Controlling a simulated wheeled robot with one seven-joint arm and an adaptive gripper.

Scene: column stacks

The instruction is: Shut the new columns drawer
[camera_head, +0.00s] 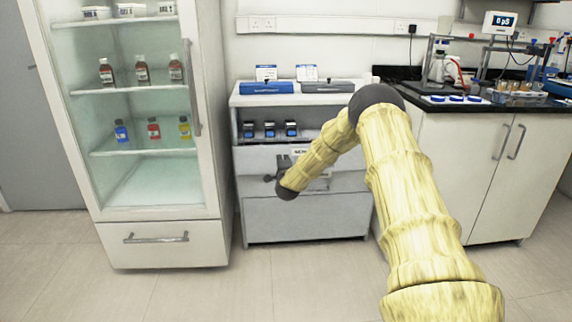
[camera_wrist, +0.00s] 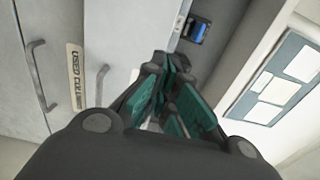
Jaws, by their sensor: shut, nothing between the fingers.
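A grey-white drawer cabinet (camera_head: 305,222) stands at the centre in the head view. My gripper (camera_head: 272,178) is at the left part of its upper drawer front (camera_head: 258,160), fingers shut and empty. In the head view my arm covers much of that front and most of a white label (camera_head: 300,151), so I cannot read it. In the wrist view my closed gripper (camera_wrist: 163,98) is close to the fronts. A label reading USED COLUMNS (camera_wrist: 76,75) lies left of it, between two grey handles. I cannot tell how far the new columns drawer is open, or whether my fingers touch it.
Small blue-and-dark boxes (camera_head: 270,129) sit on the open shelf above the drawers. A glass-door fridge (camera_head: 152,240) stands close on the left. A lab bench (camera_head: 455,180) with equipment stands on the right. The floor (camera_head: 190,295) in front is clear.

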